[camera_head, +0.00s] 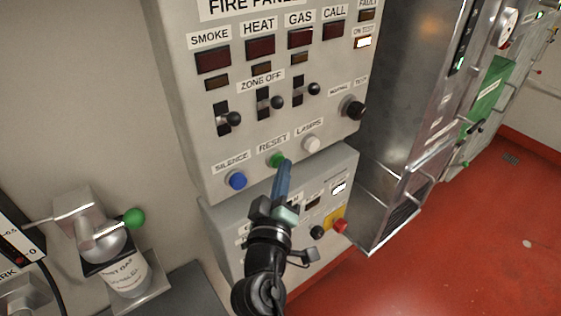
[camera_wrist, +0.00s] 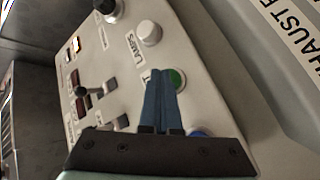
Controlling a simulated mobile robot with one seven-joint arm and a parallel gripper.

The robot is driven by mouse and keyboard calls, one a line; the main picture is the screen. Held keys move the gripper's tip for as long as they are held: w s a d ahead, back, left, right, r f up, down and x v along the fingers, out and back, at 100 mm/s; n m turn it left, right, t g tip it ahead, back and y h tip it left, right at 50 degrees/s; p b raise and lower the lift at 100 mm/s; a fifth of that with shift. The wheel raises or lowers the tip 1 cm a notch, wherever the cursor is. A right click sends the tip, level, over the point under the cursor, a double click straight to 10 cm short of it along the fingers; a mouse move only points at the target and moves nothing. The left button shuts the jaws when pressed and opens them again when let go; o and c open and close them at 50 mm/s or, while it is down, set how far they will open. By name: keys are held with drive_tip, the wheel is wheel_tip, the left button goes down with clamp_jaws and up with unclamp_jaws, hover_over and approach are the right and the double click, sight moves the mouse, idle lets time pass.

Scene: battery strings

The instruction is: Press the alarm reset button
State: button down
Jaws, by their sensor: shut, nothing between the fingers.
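The green reset button (camera_head: 276,160) is on the lower part of the grey fire panel (camera_head: 190,140), under the label RESET. My gripper (camera_head: 285,162) is shut and empty, with its blue fingertips just beside the button's right side in the head view. In the wrist view the shut fingertips (camera_wrist: 163,72) are at the green button (camera_wrist: 178,79) and hide part of its left side. I cannot tell whether they touch it.
A blue SILENCE button (camera_head: 236,180) is left of the reset button, and a white LAMPS button (camera_head: 311,144) is right. Black zone levers (camera_head: 277,102) are above. A lower box has a red button (camera_head: 340,226). A green-knobbed valve (camera_head: 134,218) stands at left.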

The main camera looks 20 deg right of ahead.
drive_tip(key=shift+s+d, duration=0.15)
drive_tip(key=shift+s, duration=0.6)
drive_tip(key=s, duration=0.1)
drive_tip(key=s+d+p, duration=0.1)
drive_tip(key=s, duration=0.2)
drive_tip(key=shift+s+d+p, duration=0.35)
drive_tip(key=shift+d+p, duration=0.05)
idle(0.4)
